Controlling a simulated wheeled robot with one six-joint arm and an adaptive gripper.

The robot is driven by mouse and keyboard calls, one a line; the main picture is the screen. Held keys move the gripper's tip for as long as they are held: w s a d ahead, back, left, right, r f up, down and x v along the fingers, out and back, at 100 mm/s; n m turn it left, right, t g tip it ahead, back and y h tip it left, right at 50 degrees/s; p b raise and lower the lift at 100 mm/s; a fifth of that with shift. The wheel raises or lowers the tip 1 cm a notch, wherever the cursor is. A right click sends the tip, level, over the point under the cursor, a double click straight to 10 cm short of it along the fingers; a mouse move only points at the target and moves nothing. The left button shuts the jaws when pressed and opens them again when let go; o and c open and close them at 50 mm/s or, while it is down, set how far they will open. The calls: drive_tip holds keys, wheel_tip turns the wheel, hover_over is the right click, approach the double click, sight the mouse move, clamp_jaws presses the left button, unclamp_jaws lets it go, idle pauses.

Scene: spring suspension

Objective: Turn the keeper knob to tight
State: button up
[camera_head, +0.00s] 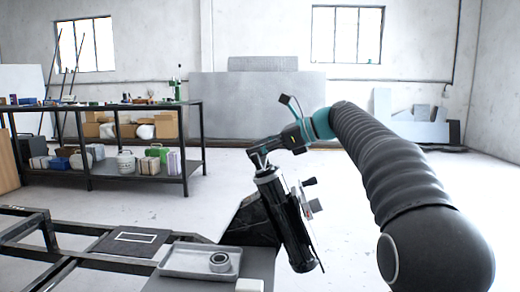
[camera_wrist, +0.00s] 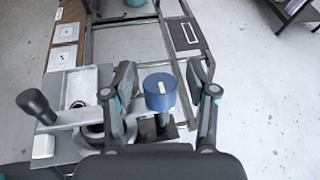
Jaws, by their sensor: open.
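A round blue knob (camera_wrist: 160,92) with a pale mark across its top shows in the wrist view; I take it to be the keeper knob. My open gripper (camera_wrist: 164,92) has one finger to the left and one to the right of it, with a visible gap on both sides. In the head view my gripper (camera_head: 262,160) is at the upper end of a tilted black cylinder (camera_head: 286,220). The blue knob cannot be made out there. A black-knobbed lever (camera_wrist: 35,105) sticks out left in the wrist view, and the lever's knob also shows in the head view (camera_head: 309,182).
A grey tray (camera_head: 173,262) holding a metal ring (camera_head: 220,262) lies on the bench beside the cylinder. A black frame (camera_head: 40,235) stands at the left. A loaded shelf table (camera_head: 195,140) is farther back. The floor at the right is clear.

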clamp_jaws()
drive_tip(key=shift+m+t, duration=0.3)
drive_tip(key=shift+t, duration=0.2)
drive_tip(key=m+t+h+b, duration=0.1)
drive_tip(key=t, duration=0.1)
drive_tip(key=m+t+b, duration=0.1)
drive_tip(key=t, duration=0.1)
drive_tip(key=shift+f+h, duration=0.1)
drive_tip(key=shift+h, duration=0.3)
drive_tip(key=shift+m+t+h, duration=1.2)
drive_tip(key=shift+m+t, duration=0.1)
drive_tip(key=shift+t, duration=0.6)
